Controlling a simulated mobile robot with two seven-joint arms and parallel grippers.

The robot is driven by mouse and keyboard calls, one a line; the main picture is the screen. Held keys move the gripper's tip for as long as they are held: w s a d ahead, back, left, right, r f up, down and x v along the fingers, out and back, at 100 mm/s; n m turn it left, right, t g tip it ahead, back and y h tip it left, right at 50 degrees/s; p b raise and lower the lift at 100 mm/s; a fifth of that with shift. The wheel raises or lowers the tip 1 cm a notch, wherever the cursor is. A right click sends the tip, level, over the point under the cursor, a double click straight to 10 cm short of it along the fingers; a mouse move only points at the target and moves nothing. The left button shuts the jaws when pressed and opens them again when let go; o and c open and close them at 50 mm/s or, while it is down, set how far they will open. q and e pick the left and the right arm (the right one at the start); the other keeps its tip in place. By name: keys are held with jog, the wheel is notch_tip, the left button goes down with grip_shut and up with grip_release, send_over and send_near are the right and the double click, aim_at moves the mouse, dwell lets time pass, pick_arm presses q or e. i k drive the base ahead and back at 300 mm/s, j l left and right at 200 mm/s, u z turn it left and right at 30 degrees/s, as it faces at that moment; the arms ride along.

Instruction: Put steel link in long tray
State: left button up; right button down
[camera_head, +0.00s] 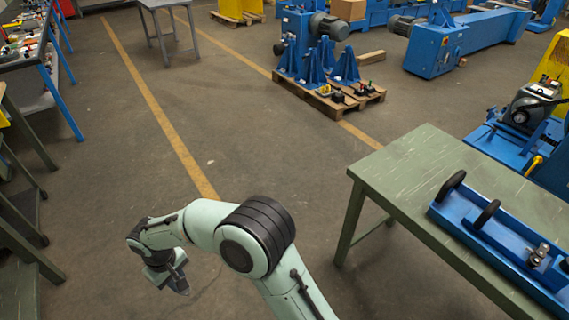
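A long blue tray (468,232) lies on the green table at the right, cut off by the picture's right edge. A small shiny metal piece (539,254), which may be the steel link, shows at its right part; I cannot tell whether it lies in the tray or is fixed to it. My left gripper (181,287) hangs over open floor at the lower left, well away from the table, pointing down. Its fingers are too small and dark to show whether they are open. My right gripper is out of view.
The green table (410,165) has a bare left end. A workbench with parts (22,45) stands at the far left. A pallet with blue brackets (325,95) and blue machines (465,42) stand behind. The floor between is clear.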

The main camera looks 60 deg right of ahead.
aim_at(487, 250)
jog(key=k+l+z, duration=0.2)
jog(key=z, duration=0.15)
jog(key=k+l+z, duration=0.35)
jog(key=k+l, duration=0.25)
jog(key=k+l+z, duration=0.1)
jog(key=k+l, duration=0.2)
jog(key=l, duration=0.15)
jog(key=k+l+z, duration=0.1)
jog(key=k+l, duration=0.15)
jog(key=l, duration=0.15)
jog(key=k+l, duration=0.25)
jog(key=l, duration=0.15)
